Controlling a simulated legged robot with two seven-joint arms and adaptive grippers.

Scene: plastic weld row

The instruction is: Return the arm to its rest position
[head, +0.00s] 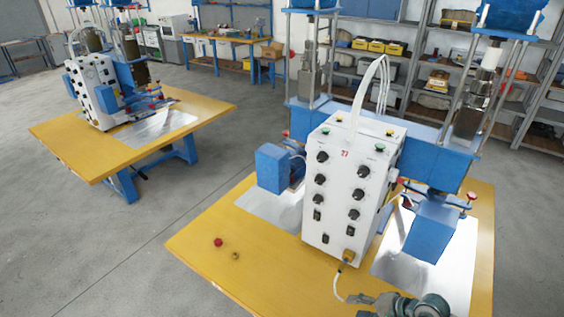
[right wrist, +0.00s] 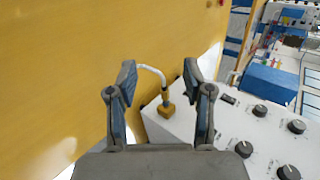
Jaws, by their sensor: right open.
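My right gripper (head: 366,302) is at the bottom edge of the head view, low in front of the white control box (head: 342,190). In the right wrist view its two fingers (right wrist: 160,80) are spread apart with nothing gripped between them. A yellow plug (right wrist: 166,106) with a white cable (right wrist: 153,71) shows between and beyond the fingers. The plug sits on the control box, and it also shows in the head view (head: 348,257) at the box's lower front. I cannot tell how far the fingers are from the cable. My left gripper is not in view.
The yellow table (head: 215,262) carries a blue press frame (head: 425,140) behind the box. A red knob (head: 218,242) and a small brass piece (head: 236,255) lie on the table's clear left front. A second yellow workstation (head: 75,140) stands at left, with open floor between.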

